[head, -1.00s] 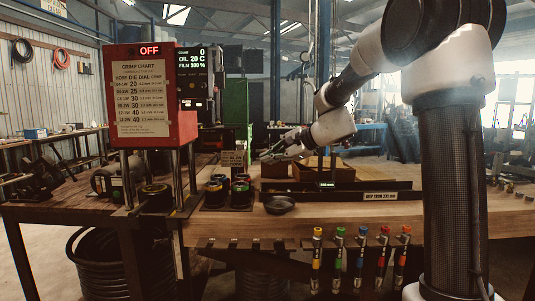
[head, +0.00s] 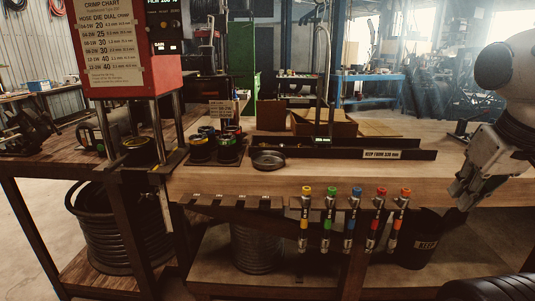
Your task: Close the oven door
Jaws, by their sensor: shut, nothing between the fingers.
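No oven and no oven door can be made out in the head view. A red crimper press (head: 137,75) with a crimp chart (head: 107,45) stands on the bench at the left. My gripper (head: 463,200) is at the right, beside the bench's right part, pointing down and to the left. It is shut and empty. It is well apart from the press.
Several die rings (head: 203,149) and a dark dish (head: 268,159) sit on the wooden bench (head: 330,178). Black hose coils (head: 118,235) and a metal drum (head: 257,246) are below. A long black rail (head: 310,151) lies behind the dish.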

